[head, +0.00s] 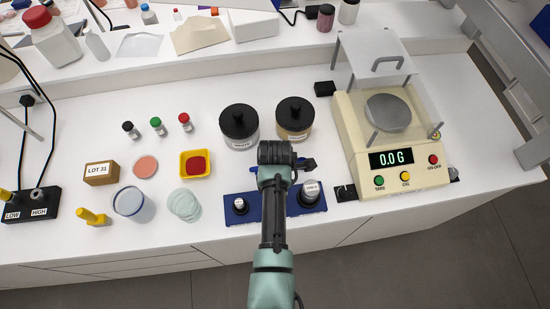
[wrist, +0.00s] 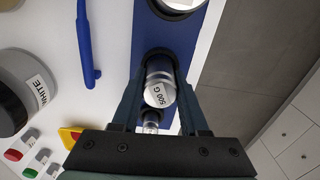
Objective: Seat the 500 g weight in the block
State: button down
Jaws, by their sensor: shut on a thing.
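The 500 g weight (wrist: 158,94) is a silver cylinder with "500 G" on its top. In the wrist view my gripper (wrist: 158,104) is shut on it, one finger on each side. The weight is at the dark round middle socket of the blue block (wrist: 178,35); I cannot tell whether its base is in the socket or just above it. In the head view my gripper (head: 275,160) and arm hide the weight and the middle of the block (head: 265,212). A larger weight (head: 311,190) stands at the block's right end and a smaller one (head: 240,204) at its left.
A blue-handled tool (wrist: 86,45) lies beside the block. Two black-lidded jars (head: 239,127) (head: 294,118) stand behind. The balance (head: 405,160), reading 0.0 G, is at right. A yellow tray (head: 197,163) and glass dish (head: 184,205) are at left. The bench's front edge is close.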

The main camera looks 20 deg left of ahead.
jog(key=shift+f+b, duration=0.45)
jog(key=shift+f, duration=0.15)
jog(key=shift+c, duration=1.9)
grip_release()
jog(key=shift+o, duration=0.2)
jog(key=shift+f, duration=0.1)
notch_tip(320, 180, up, 13)
jog(key=shift+r+b, duration=0.1)
jog(key=shift+b, duration=0.85)
